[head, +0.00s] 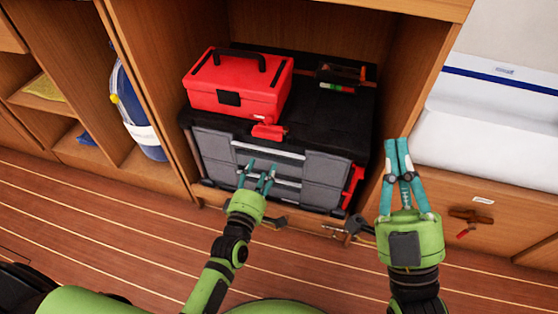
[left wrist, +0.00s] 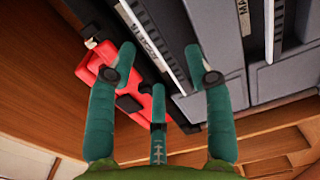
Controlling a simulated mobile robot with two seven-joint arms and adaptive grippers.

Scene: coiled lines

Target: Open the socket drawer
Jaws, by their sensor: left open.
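The grey drawer chest (head: 325,178) stands in the wooden cabinet, with pale handle strips across its front; its drawers look closed. In the left wrist view, a drawer face carries a partly readable label like "SOCKETS" (left wrist: 146,42), beside a pale handle strip (left wrist: 168,52). My left gripper (head: 261,165) is open and empty in front of the chest's middle handles; whether it touches one I cannot tell. Its fingers also show in the left wrist view (left wrist: 165,72). My right gripper (head: 397,142) is raised at the right, in front of the cabinet's side wall, with nothing visible in it.
A red toolbox (head: 215,85) and a small tray with tools (head: 340,75) sit on the chest's black top. A red part (head: 353,183) is at the chest's right side. Cabinet walls (head: 410,80) flank the chest closely. The floor (head: 120,220) in front is clear.

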